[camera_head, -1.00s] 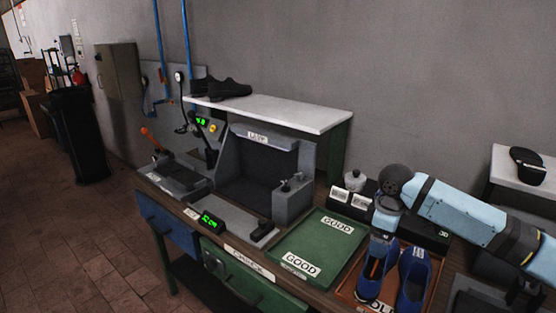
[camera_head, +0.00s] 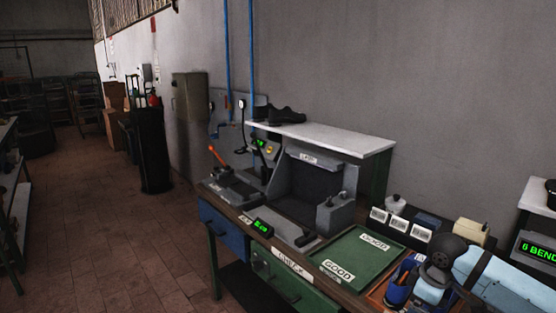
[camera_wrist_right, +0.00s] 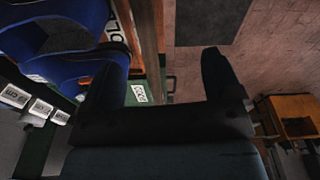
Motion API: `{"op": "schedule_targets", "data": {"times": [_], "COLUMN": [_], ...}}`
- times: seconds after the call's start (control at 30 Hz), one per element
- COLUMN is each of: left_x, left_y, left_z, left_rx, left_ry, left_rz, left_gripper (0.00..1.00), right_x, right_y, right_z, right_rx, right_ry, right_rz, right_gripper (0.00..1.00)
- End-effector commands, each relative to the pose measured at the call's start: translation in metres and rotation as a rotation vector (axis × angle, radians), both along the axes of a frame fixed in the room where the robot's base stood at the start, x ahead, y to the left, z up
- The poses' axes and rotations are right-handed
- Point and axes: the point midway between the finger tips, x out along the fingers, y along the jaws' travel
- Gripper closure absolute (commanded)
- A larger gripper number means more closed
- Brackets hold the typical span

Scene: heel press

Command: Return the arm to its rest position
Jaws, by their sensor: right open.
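My right arm (camera_head: 487,277), light blue with dark joints, comes in from the lower right in the head view, beside and partly in front of the blue shoes (camera_head: 398,291). Its gripper cannot be made out there. In the right wrist view my right gripper (camera_wrist_right: 165,75) is open, its two dark fingers wide apart with nothing between them. Blue shoes (camera_wrist_right: 75,65) show at the left of that view, behind the left finger. My left gripper is not in view.
A green GOOD tray (camera_head: 352,260) lies empty on the bench, left of the shoes. The grey press (camera_head: 308,188) stands behind it. Dark shoes (camera_head: 285,115) sit on a white shelf (camera_head: 340,138). The tiled floor (camera_head: 110,230) at left is open.

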Motion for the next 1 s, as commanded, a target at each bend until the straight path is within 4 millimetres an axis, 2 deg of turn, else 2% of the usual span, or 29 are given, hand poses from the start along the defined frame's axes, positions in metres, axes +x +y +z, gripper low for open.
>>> {"op": "schedule_targets", "data": {"times": [0.03,0.27,0.4,0.53,0.63,0.77,1.0], "left_x": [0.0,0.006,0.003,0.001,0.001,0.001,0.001], "left_y": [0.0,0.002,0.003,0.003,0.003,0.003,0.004], "left_z": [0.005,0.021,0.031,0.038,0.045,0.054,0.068], "left_rx": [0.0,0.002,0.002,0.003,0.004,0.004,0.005], "left_ry": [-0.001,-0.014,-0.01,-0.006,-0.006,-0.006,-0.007], "left_rz": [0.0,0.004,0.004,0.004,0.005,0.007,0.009], "left_gripper": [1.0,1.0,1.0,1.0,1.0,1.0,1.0], "right_x": [-0.005,-0.027,-0.055,-0.084,-0.111,-0.149,-0.224], "right_y": [0.014,0.074,0.116,0.143,0.156,0.163,0.148], "right_z": [-0.012,-0.065,-0.097,-0.118,-0.13,-0.14,-0.149], "right_rx": [0.027,0.174,0.297,0.398,0.461,0.516,0.523], "right_ry": [-0.015,-0.137,-0.237,-0.335,-0.409,-0.507,-0.67], "right_rz": [0.004,-0.012,-0.059,-0.131,-0.199,-0.299,-0.459], "right_gripper": [0.16,0.16,0.16,0.16,0.16,0.16,0.16]}}
